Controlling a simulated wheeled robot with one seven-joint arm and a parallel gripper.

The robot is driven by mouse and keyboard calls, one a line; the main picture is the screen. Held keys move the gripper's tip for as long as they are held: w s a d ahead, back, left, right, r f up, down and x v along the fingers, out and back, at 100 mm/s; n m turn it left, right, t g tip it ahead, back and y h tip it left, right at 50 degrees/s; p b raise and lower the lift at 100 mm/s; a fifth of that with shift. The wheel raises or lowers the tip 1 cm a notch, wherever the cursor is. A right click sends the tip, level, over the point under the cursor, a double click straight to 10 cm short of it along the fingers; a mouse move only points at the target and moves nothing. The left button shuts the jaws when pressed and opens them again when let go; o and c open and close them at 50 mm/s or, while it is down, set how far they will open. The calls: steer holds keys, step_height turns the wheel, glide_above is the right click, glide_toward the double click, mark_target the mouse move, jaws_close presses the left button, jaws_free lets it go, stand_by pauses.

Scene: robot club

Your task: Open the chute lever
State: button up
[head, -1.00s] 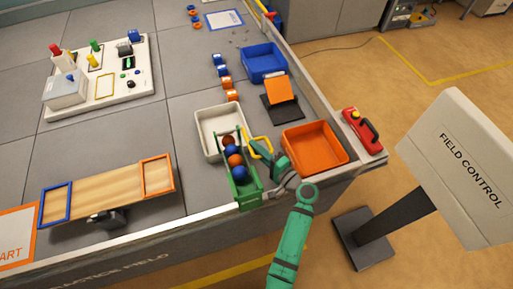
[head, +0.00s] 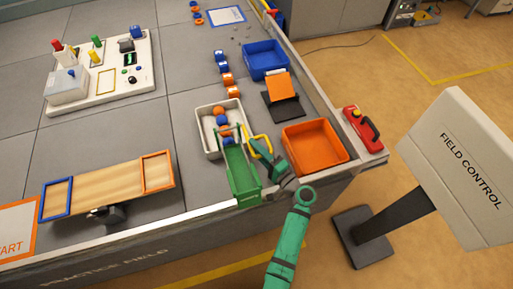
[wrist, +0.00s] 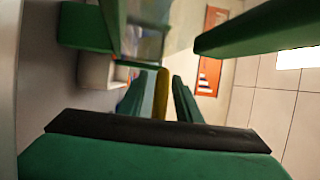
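The green chute (head: 242,172) stands at the table's front edge and slopes toward a white bin (head: 209,147). Its channel is empty, and several orange and blue balls (head: 221,121) sit in the bin. The yellow lever (head: 267,139), a loop-shaped handle, is at the chute's right side. My gripper (head: 256,149) is at this lever from the right. In the wrist view, yellow (wrist: 162,95) fills the narrow gap between the green fingers, so they look shut on the lever. The fingertips are small and partly hidden.
An orange tray (head: 342,156) lies close to the right of my gripper. A black stand with an orange plate (head: 279,87) and a blue tray (head: 283,59) are behind it. A red box (head: 350,115) sits on the right edge. A field control sign (head: 460,150) stands off the table.

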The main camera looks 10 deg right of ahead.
steer(key=shift+r, duration=0.1)
steer(key=s+r, duration=0.4)
steer(key=s+a+r, duration=0.1)
steer(key=s+r, duration=0.3)
steer(key=s, duration=0.1)
steer(key=s+a+r, duration=0.1)
steer(key=s+r, duration=0.3)
steer(key=s, duration=0.1)
steer(key=shift+a+r, duration=0.15)
steer(key=shift+r, duration=0.25)
steer(key=shift+w, duration=0.1)
steer(key=shift+c, duration=0.3)
